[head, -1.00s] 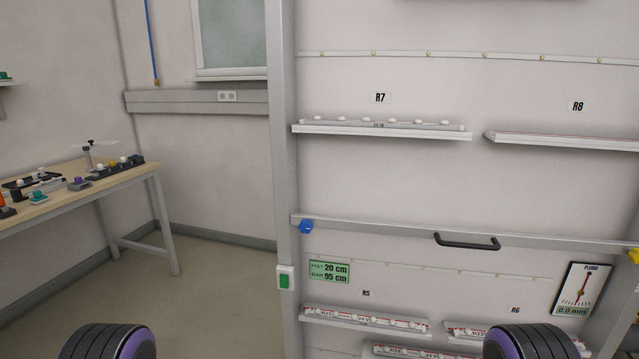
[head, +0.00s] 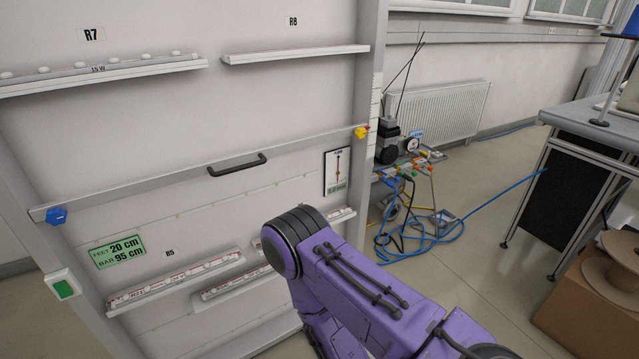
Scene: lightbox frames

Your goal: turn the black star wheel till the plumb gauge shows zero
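The plumb gauge (head: 337,171) is a small white panel with a dark frame and a red needle, low on the right side of the white frame board. The needle looks close to upright; its readout is too small to read now. I see no black star wheel in this view; my arm covers the lower right of the board. My purple right arm reaches in from the bottom right, its black round joint in front of the board. Neither gripper shows.
A crossbar (head: 152,184) with a black handle (head: 237,164) spans the board, with a blue knob (head: 56,216) and a yellow knob (head: 361,132) at its ends. Blue hoses (head: 418,238) lie on the floor to the right, near a bench (head: 585,122) and a cardboard box (head: 590,305).

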